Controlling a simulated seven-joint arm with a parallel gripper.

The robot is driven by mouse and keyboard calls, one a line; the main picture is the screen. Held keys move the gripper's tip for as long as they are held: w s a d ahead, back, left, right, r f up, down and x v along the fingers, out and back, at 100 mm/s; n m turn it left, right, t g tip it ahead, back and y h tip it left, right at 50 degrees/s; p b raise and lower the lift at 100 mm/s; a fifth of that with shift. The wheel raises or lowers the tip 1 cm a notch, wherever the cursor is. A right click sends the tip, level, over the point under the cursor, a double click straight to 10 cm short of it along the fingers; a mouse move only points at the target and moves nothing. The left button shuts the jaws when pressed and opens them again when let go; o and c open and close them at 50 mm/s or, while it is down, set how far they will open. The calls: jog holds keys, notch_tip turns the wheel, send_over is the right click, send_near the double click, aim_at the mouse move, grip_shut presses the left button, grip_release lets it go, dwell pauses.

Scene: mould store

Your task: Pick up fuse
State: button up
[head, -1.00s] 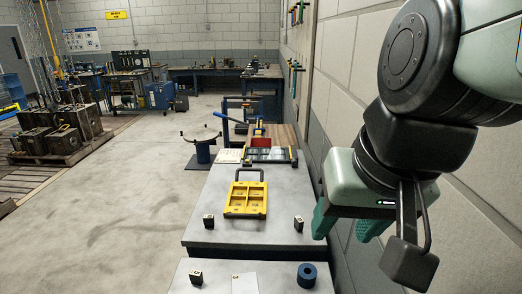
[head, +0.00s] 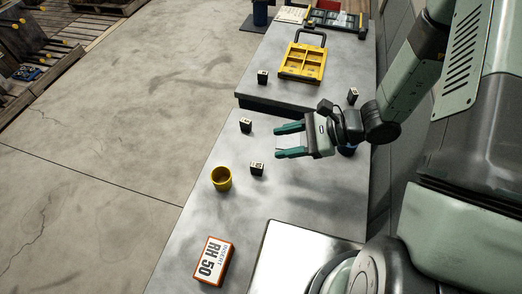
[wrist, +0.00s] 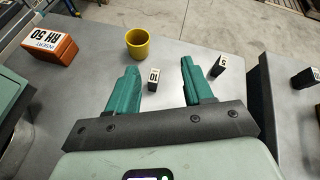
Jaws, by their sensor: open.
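Several small dark blocks with pale numbered faces stand on the grey benches; they look like the fuses, but I cannot tell which one is meant. The block marked 10 (head: 257,168) stands beside the yellow cup, and in the wrist view (wrist: 153,80) it appears between my fingers. The block marked 5 (head: 245,125) stands farther back, and in the wrist view (wrist: 218,66) it is right of the right finger. Others stand left (head: 263,77) and right (head: 352,95) on the far bench. My gripper (head: 281,141) is open and empty, apart from the blocks.
A yellow cup (head: 221,180) and an orange-and-white box (head: 213,260) stand on the near bench. A yellow compartment tray (head: 302,62) is on the far bench. The bench's left edge drops to open floor.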

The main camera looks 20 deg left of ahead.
aim_at(252, 166)
jog(key=f+m, duration=0.1)
jog(key=f, duration=0.2)
jog(key=s+f+m+t, duration=0.1)
jog(key=f+m, duration=0.1)
jog(key=f, duration=0.1)
jog(key=a+f+m+y, duration=0.1)
jog(key=f, duration=0.2)
jog(key=shift+s+a+m+t, duration=0.1)
jog(key=shift+s+m+t, duration=0.2)
jog(key=shift+s+t, duration=0.1)
jog(key=shift+a+f, duration=0.15)
jog(key=shift+f, duration=0.15)
jog(key=x, duration=0.7)
jog(key=shift+a, duration=0.15)
grip_shut()
jog(key=shift+w+r, duration=0.1)
